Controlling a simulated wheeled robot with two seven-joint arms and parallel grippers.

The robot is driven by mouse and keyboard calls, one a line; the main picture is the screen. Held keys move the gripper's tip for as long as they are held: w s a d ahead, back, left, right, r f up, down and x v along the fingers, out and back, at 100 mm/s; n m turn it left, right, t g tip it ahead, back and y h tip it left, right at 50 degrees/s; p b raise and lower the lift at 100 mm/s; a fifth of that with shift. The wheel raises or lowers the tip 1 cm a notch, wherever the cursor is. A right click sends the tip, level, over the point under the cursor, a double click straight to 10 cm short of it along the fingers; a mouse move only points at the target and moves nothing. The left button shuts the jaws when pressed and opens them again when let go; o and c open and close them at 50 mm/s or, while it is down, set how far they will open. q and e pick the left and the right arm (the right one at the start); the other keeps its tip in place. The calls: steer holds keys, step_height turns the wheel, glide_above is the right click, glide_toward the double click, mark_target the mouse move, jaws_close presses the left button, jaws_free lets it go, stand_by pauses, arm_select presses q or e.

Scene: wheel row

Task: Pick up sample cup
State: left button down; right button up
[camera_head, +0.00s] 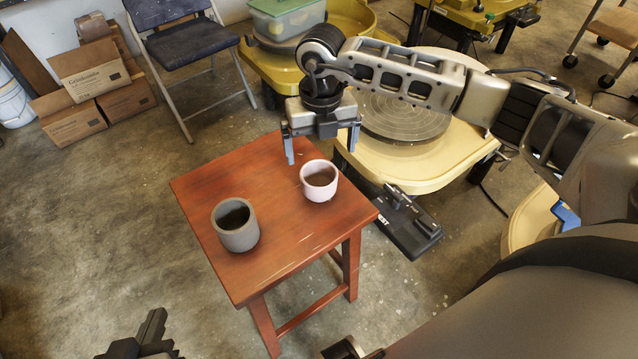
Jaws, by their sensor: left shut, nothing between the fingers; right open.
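Two small cups stand upright on a red-brown wooden stool (290,238). One is a dark grey cup (238,238) at the left of the stool top. The other is a pale pink-white cup (319,190) at the right, with dark brown inside. I cannot tell which is the sample cup. My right gripper (321,155) is open, fingers pointing down, just behind and above the pale cup. Nothing is seen between its fingers. My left gripper (150,338) shows only in part at the bottom left edge, shut and empty, away from the stool.
A yellow pottery wheel (405,165) stands close behind the stool on the right. A black pedal (408,225) lies on the floor beside the stool. A dark folding chair (190,45) and cardboard boxes (90,70) are at the back left. The floor left of the stool is clear.

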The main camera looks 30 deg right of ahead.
mark_target(319, 173)
step_height(319, 173, down, 8)
steer(key=shift+w+a+f+b, duration=0.15)
steer(key=shift+f+b, duration=0.1)
steer(key=shift+b, duration=0.05)
steer(key=c, duration=1.1)
